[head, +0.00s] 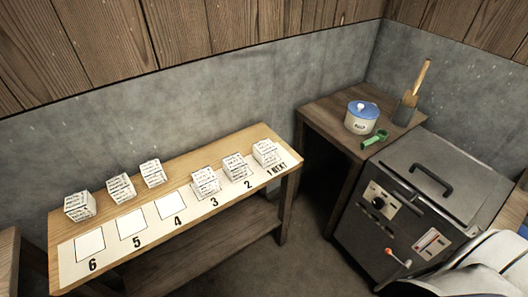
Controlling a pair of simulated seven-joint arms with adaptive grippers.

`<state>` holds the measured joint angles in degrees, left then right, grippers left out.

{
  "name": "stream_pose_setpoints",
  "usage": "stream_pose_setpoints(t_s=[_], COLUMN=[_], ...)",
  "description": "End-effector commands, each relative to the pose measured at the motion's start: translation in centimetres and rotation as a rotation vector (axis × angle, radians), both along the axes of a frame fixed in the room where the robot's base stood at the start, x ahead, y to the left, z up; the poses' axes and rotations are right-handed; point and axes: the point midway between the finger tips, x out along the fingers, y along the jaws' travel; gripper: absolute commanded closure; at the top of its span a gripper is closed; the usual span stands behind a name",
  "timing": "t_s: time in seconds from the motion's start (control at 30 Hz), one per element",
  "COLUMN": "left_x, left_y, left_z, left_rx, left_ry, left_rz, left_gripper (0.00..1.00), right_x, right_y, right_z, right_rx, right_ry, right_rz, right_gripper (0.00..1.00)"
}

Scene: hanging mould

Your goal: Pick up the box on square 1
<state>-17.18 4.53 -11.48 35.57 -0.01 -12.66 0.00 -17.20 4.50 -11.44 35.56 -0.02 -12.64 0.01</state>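A white box with dark print (266,153) sits on square 1, at the right end of the numbered strip (108,262) on a wooden bench. A similar box (236,166) sits on square 2, close to its left, and another (206,182) on square 3. Squares 4 (171,205), 5 (132,222) and 6 (90,244) are bare white. Three more such boxes stand behind them, at the right (152,173), the middle (120,187) and the left (80,205). Neither of my grippers is in view.
Open floor lies between bench and machine.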

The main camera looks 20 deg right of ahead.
Motion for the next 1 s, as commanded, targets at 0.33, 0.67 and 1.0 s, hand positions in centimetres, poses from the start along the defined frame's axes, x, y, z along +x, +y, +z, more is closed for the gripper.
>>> stream_pose_setpoints(t_s=[0.33,0.67,1.0], left_x=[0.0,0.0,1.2], left_y=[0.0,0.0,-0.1], left_z=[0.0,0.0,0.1], left_rx=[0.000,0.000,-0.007], left_ry=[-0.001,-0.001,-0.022], left_rz=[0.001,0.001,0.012], left_gripper=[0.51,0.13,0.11], right_x=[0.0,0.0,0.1], right_y=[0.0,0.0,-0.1], right_z=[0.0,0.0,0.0], right_rx=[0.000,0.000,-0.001], right_ry=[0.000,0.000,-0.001], right_rz=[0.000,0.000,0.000], right_gripper=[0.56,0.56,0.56])
